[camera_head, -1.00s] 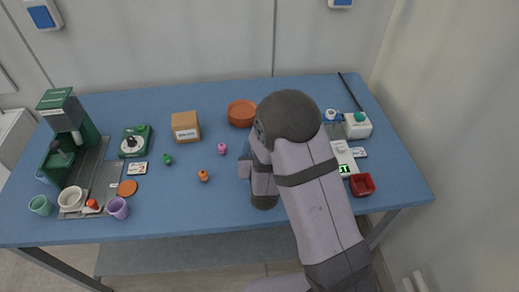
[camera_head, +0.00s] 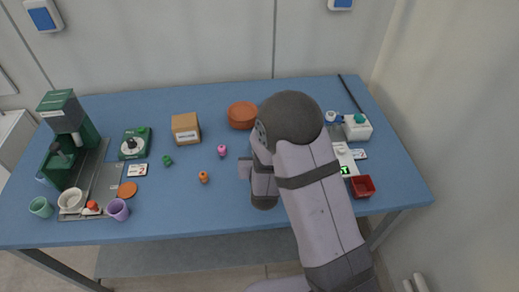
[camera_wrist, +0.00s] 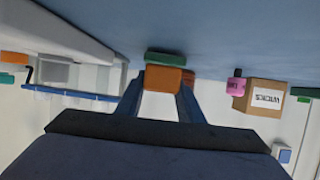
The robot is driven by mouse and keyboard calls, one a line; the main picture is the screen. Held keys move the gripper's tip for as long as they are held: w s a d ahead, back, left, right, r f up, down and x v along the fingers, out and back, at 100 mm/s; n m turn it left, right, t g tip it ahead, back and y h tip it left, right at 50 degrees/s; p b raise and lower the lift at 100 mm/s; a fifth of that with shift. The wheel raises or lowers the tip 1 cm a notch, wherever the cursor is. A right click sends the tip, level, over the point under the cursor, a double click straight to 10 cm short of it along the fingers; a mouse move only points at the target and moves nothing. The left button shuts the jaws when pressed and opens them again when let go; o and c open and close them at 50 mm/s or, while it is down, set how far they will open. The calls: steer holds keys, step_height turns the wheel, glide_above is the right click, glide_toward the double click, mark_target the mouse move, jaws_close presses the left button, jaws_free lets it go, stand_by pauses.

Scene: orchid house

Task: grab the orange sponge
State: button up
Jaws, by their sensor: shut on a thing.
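The orange sponge (camera_wrist: 162,79) shows in the wrist view, with a green layer (camera_wrist: 165,58) on its table-facing side. My gripper (camera_wrist: 160,95) has one finger on each side of the sponge and is shut on it. The wrist picture appears upside down, with the blue table at the top. I cannot tell whether the sponge touches the table. In the head view my arm hides the sponge and the fingertips.
A brown dish (camera_head: 242,115) and a cardboard box (camera_head: 186,128) stand towards the back. Small pink (camera_head: 222,151), orange (camera_head: 204,177) and green (camera_head: 167,160) items lie left of my arm. A red tray (camera_head: 362,187) is at right. The front middle of the blue table is clear.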

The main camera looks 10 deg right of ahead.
steer(key=shift+r, duration=4.75)
